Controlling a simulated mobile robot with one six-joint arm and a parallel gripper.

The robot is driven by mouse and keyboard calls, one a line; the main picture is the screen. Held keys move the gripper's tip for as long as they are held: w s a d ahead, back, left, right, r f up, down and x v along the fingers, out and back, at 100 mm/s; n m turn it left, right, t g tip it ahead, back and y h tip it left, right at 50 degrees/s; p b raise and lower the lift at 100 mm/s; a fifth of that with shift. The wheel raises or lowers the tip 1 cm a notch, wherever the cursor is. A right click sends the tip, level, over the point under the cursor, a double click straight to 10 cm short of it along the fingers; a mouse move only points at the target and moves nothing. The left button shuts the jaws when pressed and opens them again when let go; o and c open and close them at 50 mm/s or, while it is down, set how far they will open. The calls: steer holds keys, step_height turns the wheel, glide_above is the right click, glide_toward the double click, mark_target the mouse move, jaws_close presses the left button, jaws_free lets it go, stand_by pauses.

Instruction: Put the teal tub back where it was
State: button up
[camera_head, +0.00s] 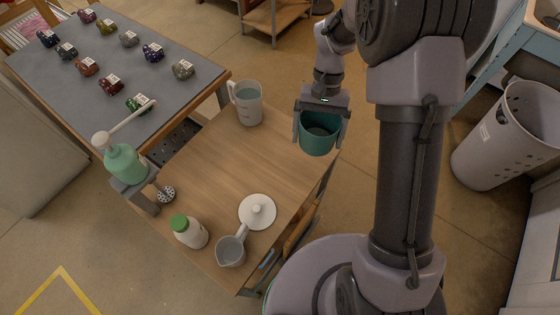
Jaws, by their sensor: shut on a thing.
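The teal tub (318,143) is an open round container, seen from above at the right edge of the wooden table. My gripper (320,120) is shut on it, with a grey finger at each side of the tub. The tub is upright or nearly so. Its inside looks dark, with a greyish bottom. I cannot tell whether its base touches the tabletop or hangs just above or beside the edge.
A grey bin (497,150) stands right.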

steer(key=a+f+m+t+y, duration=0.2)
steer(key=a+m+t+y, duration=0.2)
steer(key=a+m, duration=0.85)
steer(key=shift+m, duration=0.85)
steer(key=f+b, duration=0.1)
steer(key=f, duration=0.2)
steer(key=d+f+b, duration=0.1)
steer(key=f+b, duration=0.1)
steer(key=f, duration=0.1)
steer(key=d+f+b, duration=0.1)
steer(key=f+b, duration=0.1)
steer(key=f, duration=0.1)
steer(key=shift+w, duration=0.4)
